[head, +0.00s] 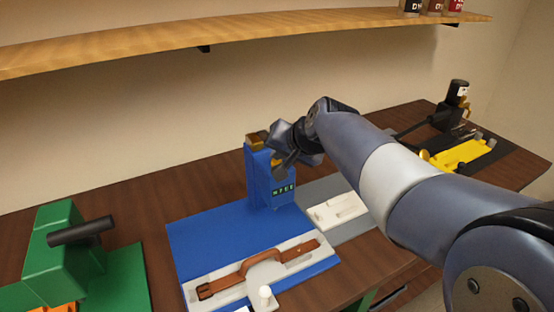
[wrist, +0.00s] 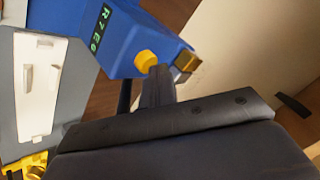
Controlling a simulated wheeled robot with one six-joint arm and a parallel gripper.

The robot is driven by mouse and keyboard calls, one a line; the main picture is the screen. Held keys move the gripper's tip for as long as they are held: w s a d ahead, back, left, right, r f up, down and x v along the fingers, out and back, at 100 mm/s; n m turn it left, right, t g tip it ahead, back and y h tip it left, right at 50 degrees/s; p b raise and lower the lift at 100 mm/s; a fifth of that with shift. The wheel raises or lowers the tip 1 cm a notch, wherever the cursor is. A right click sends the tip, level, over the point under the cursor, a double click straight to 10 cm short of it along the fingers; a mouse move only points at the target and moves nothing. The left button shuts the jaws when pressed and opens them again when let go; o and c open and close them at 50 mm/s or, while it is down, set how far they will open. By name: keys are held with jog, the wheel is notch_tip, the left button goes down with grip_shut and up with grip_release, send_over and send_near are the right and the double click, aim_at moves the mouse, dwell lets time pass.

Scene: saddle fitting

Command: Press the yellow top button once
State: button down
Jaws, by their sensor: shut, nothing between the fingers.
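A blue machine (head: 262,182) with a small green-lettered display stands at the back of a blue base. In the head view my gripper (head: 284,160) is partly hidden beside the machine's top.
A brown strap (head: 258,267) lies on a pale plate on the blue base (head: 205,240). A white tray (head: 337,211) sits on a grey mat to the right. A green machine (head: 70,255) is at left, yellow-black equipment (head: 460,156) at right. A shelf (head: 150,48) runs above.

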jog(key=shift+s+f, duration=0.2)
jog(key=shift+f, duration=0.35)
jog(key=shift+w+a+r+p, duration=0.15)
jog(key=shift+r+p, duration=0.2)
jog(key=shift+r, duration=0.25)
jog(key=shift+w+d+r+p, duration=0.15)
jog(key=shift+r+p, duration=0.2)
jog(key=shift+r, duration=0.25)
jog(key=shift+a, duration=0.1)
notch_tip(320, 180, up, 5)
jog(key=p, duration=0.4)
jog(key=shift+r, duration=0.15)
dwell(0.4)
